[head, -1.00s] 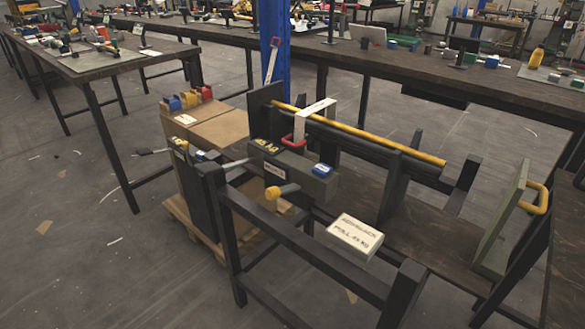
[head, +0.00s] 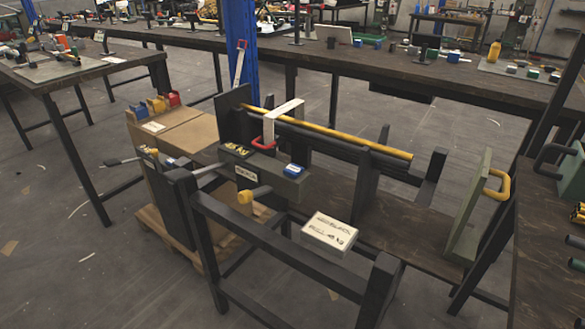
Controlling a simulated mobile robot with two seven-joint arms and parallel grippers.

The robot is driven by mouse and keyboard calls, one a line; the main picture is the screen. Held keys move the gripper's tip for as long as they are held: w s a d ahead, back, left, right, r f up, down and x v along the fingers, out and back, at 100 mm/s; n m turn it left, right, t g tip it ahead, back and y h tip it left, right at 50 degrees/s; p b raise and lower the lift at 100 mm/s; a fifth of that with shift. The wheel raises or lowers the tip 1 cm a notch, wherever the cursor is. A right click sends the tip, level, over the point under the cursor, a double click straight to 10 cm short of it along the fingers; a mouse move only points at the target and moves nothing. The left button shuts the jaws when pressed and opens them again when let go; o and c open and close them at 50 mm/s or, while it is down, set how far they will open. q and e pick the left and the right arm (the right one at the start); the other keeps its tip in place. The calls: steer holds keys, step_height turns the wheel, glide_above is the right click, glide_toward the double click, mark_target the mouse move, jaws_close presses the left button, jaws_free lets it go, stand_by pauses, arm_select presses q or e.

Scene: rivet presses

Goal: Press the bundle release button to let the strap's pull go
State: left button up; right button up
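A dark strapping unit (head: 283,189) stands at the middle of the head view on a black frame. A blue button-like block (head: 293,170) sits on its top at the right end; I cannot tell from its label whether it is the release button. A yellow knob (head: 246,197) sticks out in front. A pale strap (head: 284,114) passes over a long yellow bar (head: 340,134), with a red loop (head: 263,143) at its lower end. Neither of my grippers is in view.
A white labelled box (head: 329,233) sits on the frame. Cardboard boxes (head: 180,140) with coloured bins stand on a pallet at left. A green plate with a yellow handle (head: 497,185) stands at right, near another bench (head: 540,260). A blue post (head: 231,50) rises behind.

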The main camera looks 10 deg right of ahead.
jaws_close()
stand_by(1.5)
